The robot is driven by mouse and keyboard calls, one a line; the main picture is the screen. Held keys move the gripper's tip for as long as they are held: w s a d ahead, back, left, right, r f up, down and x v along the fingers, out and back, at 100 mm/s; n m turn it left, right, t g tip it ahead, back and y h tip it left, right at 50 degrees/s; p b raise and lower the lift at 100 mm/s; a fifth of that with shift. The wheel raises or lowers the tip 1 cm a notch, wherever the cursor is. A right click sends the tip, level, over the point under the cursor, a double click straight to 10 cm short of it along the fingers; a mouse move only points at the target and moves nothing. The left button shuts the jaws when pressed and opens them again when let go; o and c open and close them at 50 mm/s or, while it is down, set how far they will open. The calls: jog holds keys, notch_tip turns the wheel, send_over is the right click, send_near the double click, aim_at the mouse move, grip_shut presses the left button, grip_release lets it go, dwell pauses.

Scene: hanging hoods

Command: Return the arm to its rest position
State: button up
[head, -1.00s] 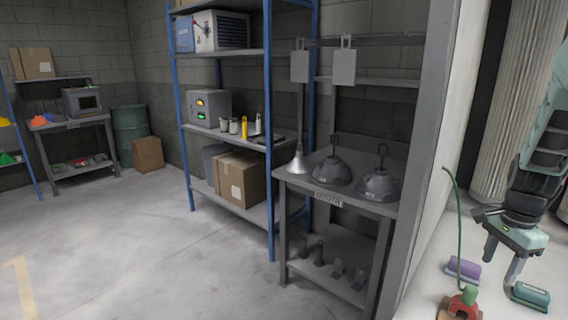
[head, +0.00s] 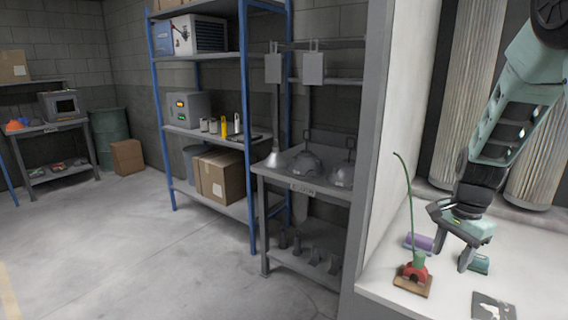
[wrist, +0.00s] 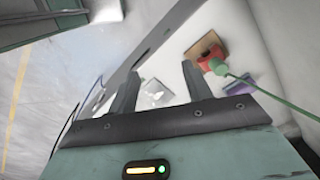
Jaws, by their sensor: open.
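My gripper (head: 450,250) hangs over the white counter (head: 380,282) at the right of the head view, fingers apart and pointing down, with nothing between them. My teal and black arm reaches down to it from the upper right. In the wrist view the two fingers of my gripper (wrist: 158,88) stand well apart over the counter, and no object is held.
On the counter, close to my gripper, are a red and green object on a brown base (head: 413,276) with a tall green stem, a purple roll (head: 419,242), a teal roll (head: 480,264) and a grey plate (head: 493,307). A wall edge (head: 376,130) bounds the counter's left. Hoods (head: 306,163) stand on a workbench beyond; the floor is open.

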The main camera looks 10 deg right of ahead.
jog(key=s+a+r+n+y, duration=0.1)
jog(key=s+a+r+n, duration=0.1)
jog(key=a+n, duration=0.65)
jog(key=s+a+r+n, duration=0.1)
jog(key=a+r+n, duration=0.15)
jog(key=a, duration=1.15)
jog(key=s+a+r+n, duration=0.1)
jog(key=s+a+n, duration=1.1)
jog(key=s, duration=0.3)
jog(key=shift+s+r+n+h, duration=0.2)
jog(key=shift+s+n+h, duration=0.2)
jog(key=shift+n, duration=0.1)
jog(key=shift+w+a, duration=0.1)
